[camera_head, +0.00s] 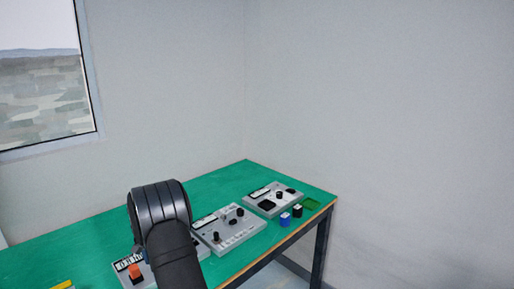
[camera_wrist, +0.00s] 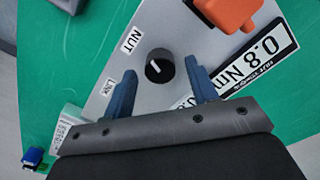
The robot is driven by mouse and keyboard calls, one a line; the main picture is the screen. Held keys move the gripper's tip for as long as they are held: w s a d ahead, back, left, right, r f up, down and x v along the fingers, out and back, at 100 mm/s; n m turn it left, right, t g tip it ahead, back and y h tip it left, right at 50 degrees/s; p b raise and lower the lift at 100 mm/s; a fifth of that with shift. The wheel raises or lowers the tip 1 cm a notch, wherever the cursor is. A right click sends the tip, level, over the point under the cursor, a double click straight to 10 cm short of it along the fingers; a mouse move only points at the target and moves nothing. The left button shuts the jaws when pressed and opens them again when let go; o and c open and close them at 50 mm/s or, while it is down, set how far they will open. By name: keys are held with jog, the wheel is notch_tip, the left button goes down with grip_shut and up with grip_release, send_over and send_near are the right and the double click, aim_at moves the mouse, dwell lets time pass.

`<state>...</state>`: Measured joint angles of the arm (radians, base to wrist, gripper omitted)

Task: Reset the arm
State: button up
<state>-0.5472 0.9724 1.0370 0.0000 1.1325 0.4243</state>
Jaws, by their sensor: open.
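My gripper (camera_wrist: 163,92) shows in the wrist view with its two blue fingers apart. It is open, with nothing held between the fingers. A black knob (camera_wrist: 159,66) with a white pointer mark shows in the gap between the fingertips, on a grey control panel (camera_wrist: 185,30) labelled NUT, LINK and 0.8 Nm. I cannot tell whether the fingers touch the panel. In the head view my dark arm (camera_head: 165,225) rises in front of the table and hides part of this panel; the gripper is hidden there.
The green table (camera_head: 90,236) also bears a middle control panel (camera_head: 243,236) and a far one (camera_head: 283,193). An orange part (camera_head: 136,272) sits on the nearest panel.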

notch_tip(320, 180, up, 17)
notch_tip(320, 180, down, 17)
jog(key=shift+f, duration=0.55)
jog(key=n, duration=0.3)
jog(key=shift+r+n, duration=0.1)
jog(key=shift+n, duration=0.2)
jog(key=n, duration=0.4)
jog(key=shift+r, duration=0.35)
notch_tip(320, 180, up, 10)
jog(key=shift+r, duration=0.15)
